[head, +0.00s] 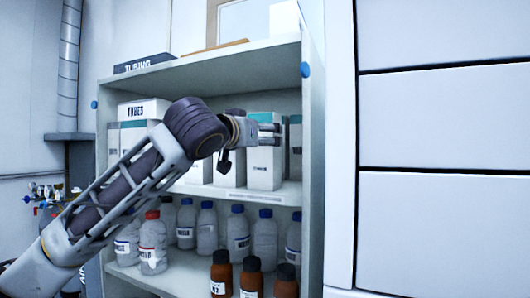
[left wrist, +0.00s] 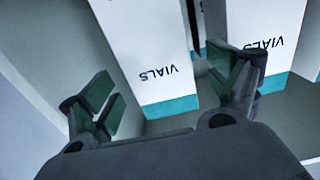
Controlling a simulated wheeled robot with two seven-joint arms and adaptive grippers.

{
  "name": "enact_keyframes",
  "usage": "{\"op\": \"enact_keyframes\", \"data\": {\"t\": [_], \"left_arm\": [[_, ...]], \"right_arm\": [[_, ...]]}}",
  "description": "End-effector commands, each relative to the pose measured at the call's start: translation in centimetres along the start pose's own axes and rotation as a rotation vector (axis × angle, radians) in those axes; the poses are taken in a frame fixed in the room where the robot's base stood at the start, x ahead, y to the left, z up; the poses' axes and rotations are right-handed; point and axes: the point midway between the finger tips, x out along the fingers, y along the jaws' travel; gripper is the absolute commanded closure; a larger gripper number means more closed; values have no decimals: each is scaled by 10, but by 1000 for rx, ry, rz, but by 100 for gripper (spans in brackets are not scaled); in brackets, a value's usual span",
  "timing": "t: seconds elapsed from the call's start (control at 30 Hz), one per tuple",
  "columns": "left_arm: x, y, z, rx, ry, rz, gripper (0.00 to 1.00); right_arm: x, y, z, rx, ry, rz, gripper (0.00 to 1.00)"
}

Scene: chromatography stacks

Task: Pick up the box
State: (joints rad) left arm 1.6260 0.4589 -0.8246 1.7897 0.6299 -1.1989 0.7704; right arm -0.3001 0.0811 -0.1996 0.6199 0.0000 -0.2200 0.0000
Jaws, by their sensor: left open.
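Several white boxes with teal bands stand on the middle shelf. The front box near the right (head: 264,172) is partly hidden by my left gripper (head: 268,133), which is at its upper part. In the left wrist view this view is upside down: a white box marked VIALS (left wrist: 150,45) lies between the two spread fingers of my left gripper (left wrist: 160,78). The gripper is open; I cannot tell whether a finger touches the box. A second VIALS box (left wrist: 266,35) is just beyond the right finger. My right gripper is not in view.
The shelf unit's right wall (head: 313,170) is close to the boxes. A TUBES box (head: 143,109) stands left on the same shelf. White bottles (head: 238,235) and brown bottles (head: 251,278) are on the lower shelf. The upper shelf board (head: 215,66) is above.

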Motion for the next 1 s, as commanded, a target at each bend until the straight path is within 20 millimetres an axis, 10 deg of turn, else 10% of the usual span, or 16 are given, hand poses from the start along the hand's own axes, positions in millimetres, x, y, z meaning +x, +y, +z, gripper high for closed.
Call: {"op": "enact_keyframes", "data": {"t": [1.0], "left_arm": [[51, 0, 0, 0, 0, 0, 11]], "right_arm": [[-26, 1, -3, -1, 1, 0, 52]]}}
